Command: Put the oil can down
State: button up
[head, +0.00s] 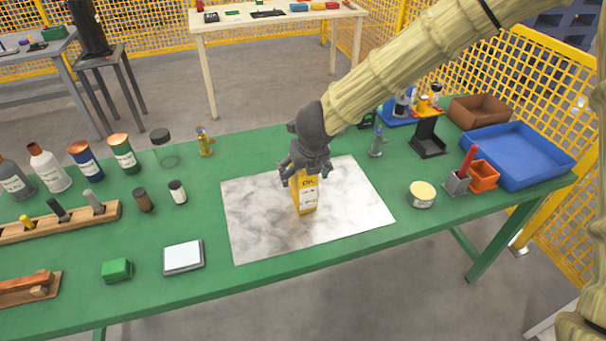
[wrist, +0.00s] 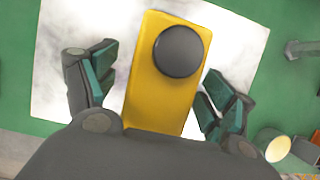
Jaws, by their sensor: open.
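The oil can (head: 306,197) is a yellow box-shaped can with a white label. It stands upright on a white marbled sheet (head: 250,222) on the green table. In the wrist view the can (wrist: 165,98) shows from above with a dark round cap. My gripper (head: 305,173) is above and around the can's upper part, pointing down. In the wrist view my gripper (wrist: 155,92) is open, with a finger on each side of the can and a visible gap to both. The can's top is hidden by my gripper in the head view.
Bare sheet surrounds the can. A round tin (head: 422,194) and a grey cup (head: 456,183) stand to the right, near a blue tray (head: 518,153). A brass valve (head: 205,142) stands behind.

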jog(key=v, duration=1)
